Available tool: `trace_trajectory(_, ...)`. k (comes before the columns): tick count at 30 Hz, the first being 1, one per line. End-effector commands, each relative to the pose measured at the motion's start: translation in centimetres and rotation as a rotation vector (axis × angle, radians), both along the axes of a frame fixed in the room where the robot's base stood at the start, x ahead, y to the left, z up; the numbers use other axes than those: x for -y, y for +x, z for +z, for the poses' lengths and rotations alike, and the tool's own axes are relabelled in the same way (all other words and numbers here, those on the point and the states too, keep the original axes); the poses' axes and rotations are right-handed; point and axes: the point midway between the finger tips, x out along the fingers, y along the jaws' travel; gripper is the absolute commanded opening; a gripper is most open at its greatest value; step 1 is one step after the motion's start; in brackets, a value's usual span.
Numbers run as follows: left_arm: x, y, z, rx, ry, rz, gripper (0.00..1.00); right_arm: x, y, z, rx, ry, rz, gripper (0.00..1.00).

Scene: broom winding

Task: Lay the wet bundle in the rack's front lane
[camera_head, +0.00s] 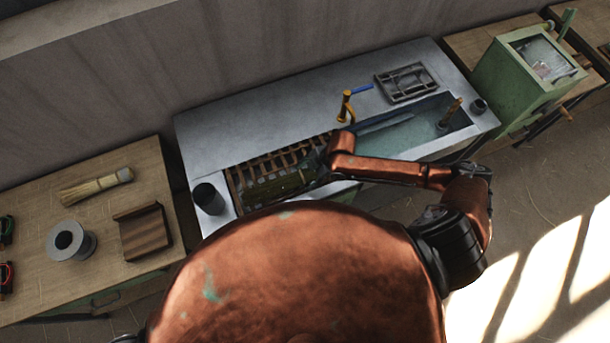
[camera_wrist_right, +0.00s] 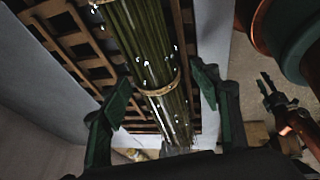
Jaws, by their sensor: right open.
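The wet bundle (camera_head: 277,188) is a dark green sheaf on the slatted brown rack (camera_head: 262,164), along the front side. In the right wrist view the bundle (camera_wrist_right: 146,50) shows a pale binding band and white droplets, with rack slats (camera_wrist_right: 75,50) beneath and beside it. My right gripper (camera_head: 316,174) is over the bundle's right part. In the wrist view its fingers (camera_wrist_right: 162,82) are spread apart, one on each side of the bundle, with gaps. Whether the bundle rests fully on the slats is hard to tell. A small dark gripper, apparently my left (camera_wrist_right: 272,97), shows at the right; its jaws are unclear.
A water basin (camera_head: 400,138) with a yellow tap (camera_head: 345,105) lies right of the rack. A dark cup (camera_head: 209,198) stands at the rack's left end.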

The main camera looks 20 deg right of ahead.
Motion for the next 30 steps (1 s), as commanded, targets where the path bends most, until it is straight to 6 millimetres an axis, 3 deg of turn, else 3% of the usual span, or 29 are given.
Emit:
trace_trajectory(18, 0.3, 0.3, 0.0, 0.003, -0.003, -0.001, 0.32, 4.1, -1.7, 9.7, 0.002, -0.001, 0.000, 0.57)
trace_trajectory(30, 0.3, 0.3, 0.0, 0.003, -0.003, -0.001, 0.32, 4.4, -2.0, 10.6, 0.001, 0.001, -0.001, 0.57)
